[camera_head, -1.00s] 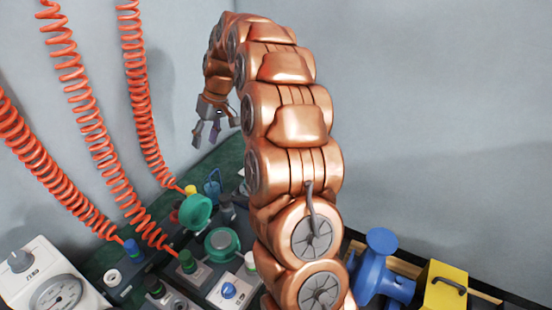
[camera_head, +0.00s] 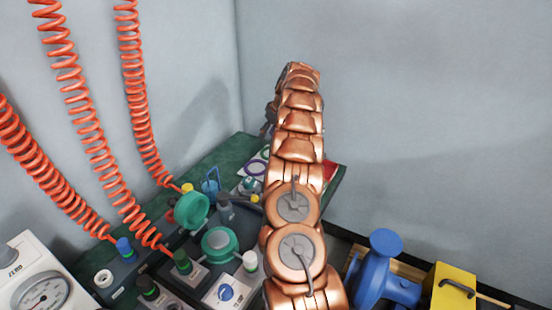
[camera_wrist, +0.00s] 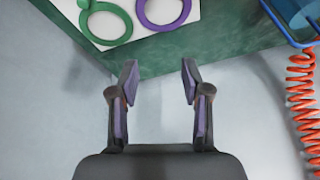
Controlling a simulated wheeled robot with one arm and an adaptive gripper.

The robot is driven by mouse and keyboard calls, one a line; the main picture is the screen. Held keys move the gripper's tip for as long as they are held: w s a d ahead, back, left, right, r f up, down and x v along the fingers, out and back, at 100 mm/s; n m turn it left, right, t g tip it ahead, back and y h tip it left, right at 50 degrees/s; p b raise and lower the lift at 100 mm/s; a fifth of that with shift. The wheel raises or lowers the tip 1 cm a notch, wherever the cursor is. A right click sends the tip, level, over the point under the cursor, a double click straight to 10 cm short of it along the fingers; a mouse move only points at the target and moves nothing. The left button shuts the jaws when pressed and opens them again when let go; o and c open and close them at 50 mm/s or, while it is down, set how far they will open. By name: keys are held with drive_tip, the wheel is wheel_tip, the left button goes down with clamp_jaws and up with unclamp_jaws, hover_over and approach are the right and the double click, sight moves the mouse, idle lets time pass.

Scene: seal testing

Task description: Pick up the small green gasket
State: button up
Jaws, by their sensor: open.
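A green ring (camera_wrist: 129,24) lies on a white sheet at the upper left of the wrist view. I cannot tell which is the small green gasket. A purple ring (camera_wrist: 163,27) lies to the right, cut off at the top; it also shows in the head view (camera_head: 257,167). My gripper (camera_wrist: 159,76) is open, with nothing between its fingers. In the wrist view its fingertips appear below the rings, off the bench edge. In the head view my arm largely hides it.
The green bench (camera_wrist: 225,33) ends just below the white sheet (camera_wrist: 203,8). A blue-framed item (camera_wrist: 303,14) and an orange coiled hose (camera_wrist: 303,110) are at right. The head view shows valves, a gauge (camera_head: 40,293) and a blue pump (camera_head: 380,275).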

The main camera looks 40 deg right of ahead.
drive_tip(key=shift+h, duration=0.7)
drive_tip(key=s+d+f, duration=0.1)
drive_tip(key=d+f, duration=0.1)
drive_tip(key=d, duration=0.1)
drive_tip(key=s+d+f+b, duration=0.1)
drive_tip(key=d+f, duration=0.1)
drive_tip(key=d, duration=0.1)
drive_tip(key=s+d+f, duration=0.1)
drive_tip(key=d+f, duration=0.2)
drive_tip(key=d, duration=0.1)
drive_tip(key=shift+s, duration=0.2)
drive_tip(key=shift+a+x, duration=0.15)
drive_tip(key=shift+x, duration=1.75)
drive_tip(key=shift+a+x, duration=0.1)
drive_tip(key=shift+x, duration=1.85)
drive_tip(key=shift+w, duration=0.1)
clamp_jaws()
